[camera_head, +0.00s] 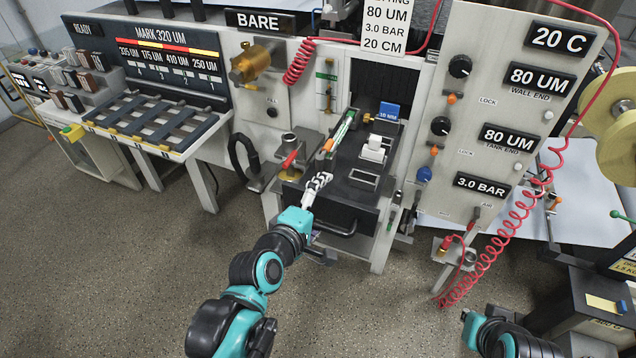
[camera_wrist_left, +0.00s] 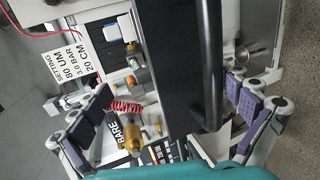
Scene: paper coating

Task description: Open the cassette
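The cassette (camera_head: 330,205) is a black, drawer-like box in the bay at the machine's middle. Its dark front carries a black bar handle (camera_head: 335,231), and its top shows a white block (camera_head: 373,150). My left gripper (camera_head: 316,188) is at the cassette's front left, near the handle. In the left wrist view the handle (camera_wrist_left: 211,65) runs upright through the picture between the spread purple finger pads (camera_wrist_left: 170,105), with no pad seen touching it. The left gripper is open. My right arm shows at the bottom right; its gripper is out of view.
A brass fitting with a red lever (camera_head: 291,160) stands left of the cassette. The control panel (camera_head: 490,110) with knobs and a coiled red hose (camera_head: 500,235) is to the right. A slotted rack (camera_head: 150,120) is at the left. The floor in front is clear.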

